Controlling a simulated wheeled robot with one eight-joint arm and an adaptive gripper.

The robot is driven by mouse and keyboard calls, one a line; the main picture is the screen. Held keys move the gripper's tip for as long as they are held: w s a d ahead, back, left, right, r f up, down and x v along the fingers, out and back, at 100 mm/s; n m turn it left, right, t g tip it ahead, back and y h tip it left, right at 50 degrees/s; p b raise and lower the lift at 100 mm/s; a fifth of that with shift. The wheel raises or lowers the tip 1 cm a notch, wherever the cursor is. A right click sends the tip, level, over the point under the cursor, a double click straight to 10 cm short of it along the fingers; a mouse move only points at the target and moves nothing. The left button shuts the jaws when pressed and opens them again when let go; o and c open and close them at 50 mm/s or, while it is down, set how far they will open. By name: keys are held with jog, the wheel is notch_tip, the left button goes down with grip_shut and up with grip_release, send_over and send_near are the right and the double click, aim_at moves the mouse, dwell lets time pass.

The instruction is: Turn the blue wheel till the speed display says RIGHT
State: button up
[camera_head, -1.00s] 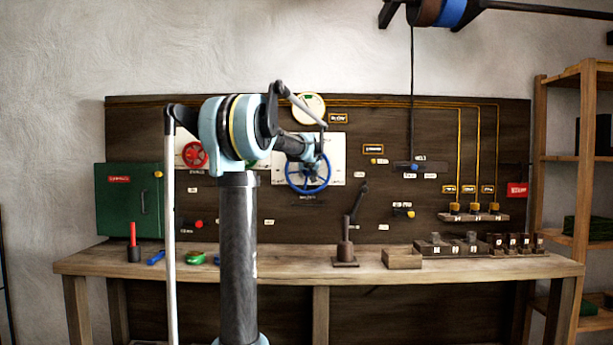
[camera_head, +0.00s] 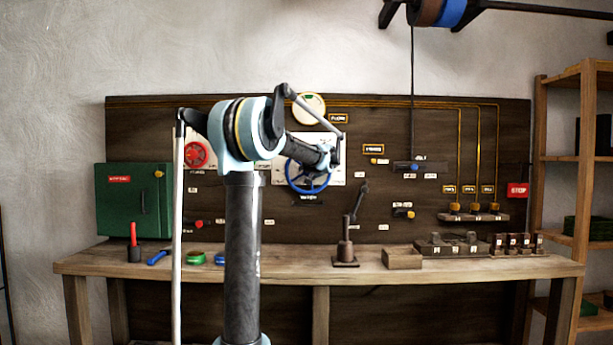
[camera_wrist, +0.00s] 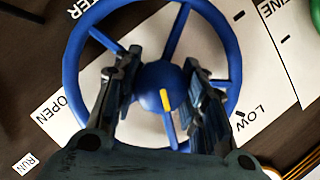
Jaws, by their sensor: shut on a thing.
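The blue wheel (camera_head: 289,172) is on a white plate on the dark wall panel, partly behind my arm. In the wrist view its rim (camera_wrist: 71,65), spokes and hub with a yellow mark (camera_wrist: 166,99) show close up. My gripper (camera_wrist: 160,82) has one finger on each side of the hub and is shut on the wheel. In the head view, my wrist hides the fingertips. The plate reads OPEN at left and LOW at right in the wrist view. Small amber-framed signs (camera_head: 338,118) sit above right of the wheel; their words are too small to read.
A round gauge (camera_head: 309,108) is above the wheel. A red wheel (camera_head: 195,155) is to its left, and a green cabinet (camera_head: 133,202) farther left. The wooden bench (camera_head: 290,264) below carries a lever stand (camera_head: 345,252) and a wooden box (camera_head: 402,258).

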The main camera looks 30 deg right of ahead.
jog(key=shift+m, duration=0.4)
jog(key=shift+a+t, duration=0.1)
jog(key=shift+t, duration=0.2)
jog(key=o, duration=1.1)
jog(key=shift+c, duration=0.2)
jog(key=v, duration=1.1)
jog(key=shift+s, duration=0.4)
